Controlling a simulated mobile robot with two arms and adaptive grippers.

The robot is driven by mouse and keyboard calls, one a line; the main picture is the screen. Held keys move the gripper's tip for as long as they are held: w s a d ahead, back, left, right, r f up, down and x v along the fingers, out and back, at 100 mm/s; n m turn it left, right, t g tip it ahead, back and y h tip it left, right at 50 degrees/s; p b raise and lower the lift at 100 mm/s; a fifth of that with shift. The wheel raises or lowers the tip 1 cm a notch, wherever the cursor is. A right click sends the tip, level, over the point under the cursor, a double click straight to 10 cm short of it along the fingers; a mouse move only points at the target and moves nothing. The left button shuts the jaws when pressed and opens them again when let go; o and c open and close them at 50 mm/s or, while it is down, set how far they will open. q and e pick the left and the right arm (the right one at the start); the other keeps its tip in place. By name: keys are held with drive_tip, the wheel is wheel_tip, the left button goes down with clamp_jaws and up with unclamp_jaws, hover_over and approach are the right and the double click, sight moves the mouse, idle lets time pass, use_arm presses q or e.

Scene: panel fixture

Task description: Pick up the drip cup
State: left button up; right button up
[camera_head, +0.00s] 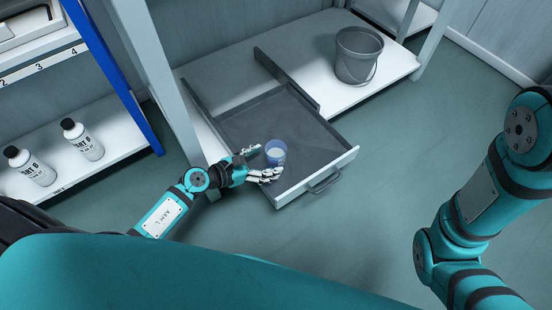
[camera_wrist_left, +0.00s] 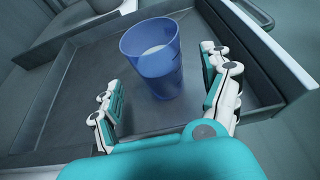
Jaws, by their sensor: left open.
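The drip cup is a small translucent blue cup (camera_head: 276,153) with something pale inside. It stands upright in the open grey drawer (camera_head: 245,118), near the front left part. In the left wrist view the cup (camera_wrist_left: 152,65) is ahead of my left gripper's two fingers. My left gripper (camera_head: 257,163) reaches in over the drawer's left side, open, with its fingers on either side of the near side of the cup. The left wrist view shows the open left gripper (camera_wrist_left: 165,95) with gaps between the fingers and the cup. My right arm shows at the right; its gripper is out of view.
The drawer's front panel has a handle (camera_head: 325,182). A grey bucket (camera_head: 357,55) stands on the white lower shelf (camera_head: 290,45) behind. Two white bottles (camera_head: 83,141) stand on the left shelf. A blue post (camera_head: 125,85) and grey post rise near my left arm. Floor at the right is clear.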

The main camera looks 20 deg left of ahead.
sight(269, 161)
use_arm(q)
drive_tip(key=b+x, duration=0.1)
drive_tip(key=x, duration=0.1)
drive_tip(key=b+x, duration=0.1)
drive_tip(key=x, duration=0.1)
drive_tip(key=shift+f, duration=0.25)
drive_tip(key=shift+w+d, duration=0.15)
drive_tip(key=shift+w, duration=0.05)
drive_tip(key=shift+c, duration=0.3)
drive_tip(key=c, duration=1.3)
